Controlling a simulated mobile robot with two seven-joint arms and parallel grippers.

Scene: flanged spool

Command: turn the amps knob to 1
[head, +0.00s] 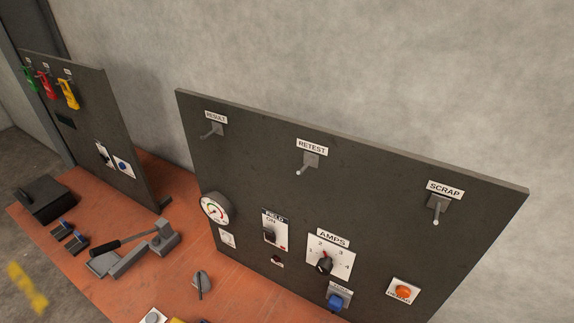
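The amps knob (325,265) is a dark round knob on a white dial plate (343,262) marked AMPS, low on the large dark panel (270,180). Neither of my grippers is in view, and nothing touches the knob.
A FIELD switch (270,234) and a gauge (215,208) are left of the dial. A blue button (335,301) sits just below it, an orange button (403,292) to its right. Pegs stick out above. A black-handled tool (125,240) lies on the orange bench (225,270).

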